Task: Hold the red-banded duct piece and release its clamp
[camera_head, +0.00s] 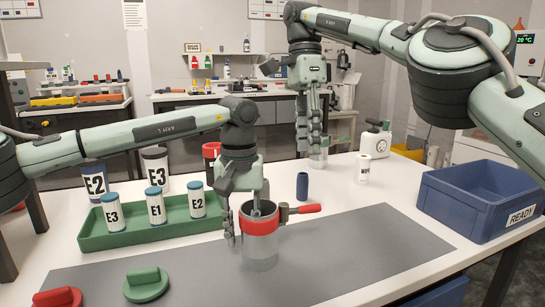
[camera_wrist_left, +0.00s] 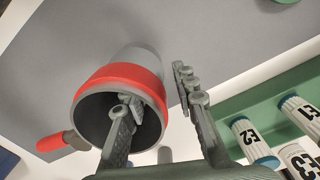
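The red-banded duct piece (camera_head: 260,246), a grey cylinder with a red band round its open top, stands upright on the grey mat. Its clamp (camera_head: 302,209) has a red handle sticking out to the right; in the left wrist view the red handle (camera_wrist_left: 52,142) points left. My left gripper (camera_head: 246,220) is open over the duct rim. One finger reaches into the duct's mouth and the other is outside the wall, with a gap in the left wrist view (camera_wrist_left: 165,125). My right gripper (camera_head: 311,140) hangs farther back, fingers down; its opening is unclear.
A green tray (camera_head: 150,238) with several labelled canisters is at left. Green (camera_head: 146,284) and red (camera_head: 58,298) caps lie in front. A dark blue cylinder (camera_head: 302,186) stands behind the clamp. A blue READY bin (camera_head: 470,205) is at right. The mat right of the duct is clear.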

